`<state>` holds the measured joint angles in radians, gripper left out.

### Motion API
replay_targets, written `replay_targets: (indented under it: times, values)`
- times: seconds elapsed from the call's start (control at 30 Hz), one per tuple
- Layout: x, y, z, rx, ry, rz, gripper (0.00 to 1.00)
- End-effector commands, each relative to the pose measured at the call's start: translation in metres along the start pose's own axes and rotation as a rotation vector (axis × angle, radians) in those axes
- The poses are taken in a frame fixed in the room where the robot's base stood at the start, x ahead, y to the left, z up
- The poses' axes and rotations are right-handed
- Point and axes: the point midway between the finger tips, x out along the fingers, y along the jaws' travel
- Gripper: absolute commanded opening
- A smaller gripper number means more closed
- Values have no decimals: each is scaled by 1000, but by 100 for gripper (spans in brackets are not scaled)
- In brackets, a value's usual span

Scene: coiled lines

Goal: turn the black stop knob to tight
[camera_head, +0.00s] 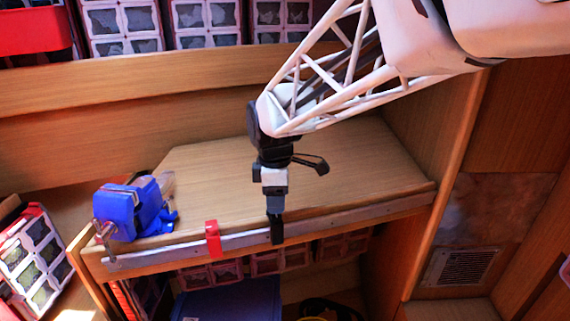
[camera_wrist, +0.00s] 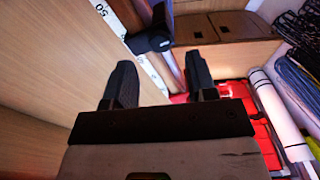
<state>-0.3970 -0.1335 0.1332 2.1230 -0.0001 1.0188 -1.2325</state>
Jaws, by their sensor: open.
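A black knob-like part (camera_wrist: 150,42) shows in the wrist view beside the white marked scale (camera_wrist: 152,76), ahead of my fingertips and a little apart from them. I cannot make out its pointer or how tight it is. In the head view a red clamp-like piece (camera_head: 212,238) sits over the metal strip (camera_head: 340,216) on the bench's front edge. I cannot tell whether the knob belongs to it. My gripper (camera_head: 276,230) points down at the front edge, right of the red piece. Its two dark fingers (camera_wrist: 162,86) are open with nothing between them.
A blue vise (camera_head: 130,212) stands at the left end of the wooden bench (camera_head: 220,180). Crates (camera_head: 205,25) line the back shelf, and more sit below the bench. A side panel (camera_head: 435,130) bounds the right. The bench top between vise and arm is clear.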

Motion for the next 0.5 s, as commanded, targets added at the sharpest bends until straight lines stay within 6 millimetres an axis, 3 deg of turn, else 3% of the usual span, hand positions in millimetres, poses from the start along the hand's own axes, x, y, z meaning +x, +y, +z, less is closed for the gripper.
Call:
replay_targets:
  times: [0.3,0.5]
  values:
    - [36,0,0,0,-1,-1,52]
    - [44,0,0,0,0,0,52]
